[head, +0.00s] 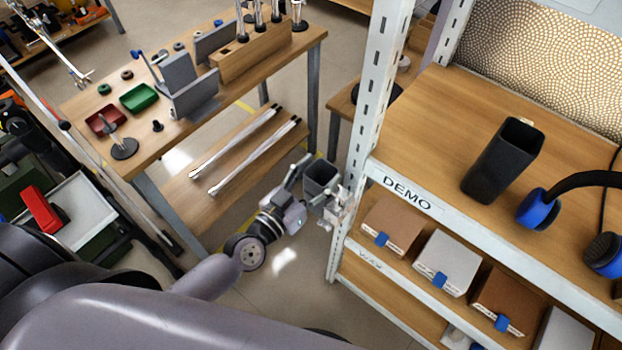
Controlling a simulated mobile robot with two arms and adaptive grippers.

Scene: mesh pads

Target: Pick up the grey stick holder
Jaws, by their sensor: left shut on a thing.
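The grey stick holder (321,174), a dark grey open-topped square cup, is in my left gripper (319,191), near the middle of the head view. The gripper is shut on it, with fingers at its sides. The holder is upright or slightly tilted, in the gap between the workbench and the white shelf upright, and looks empty. Its lower part is partly hidden by the gripper. A second, black square holder (503,160) stands on the shelf at the right. My right gripper is not in view.
The shelf's white upright (366,120) is very close to the right of the held holder. The shelf (420,125) also bears blue-and-black headphones (538,207), with boxes (446,262) below. The workbench (190,150) at the left carries trays and tools, with white sticks (253,158) on its lower shelf.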

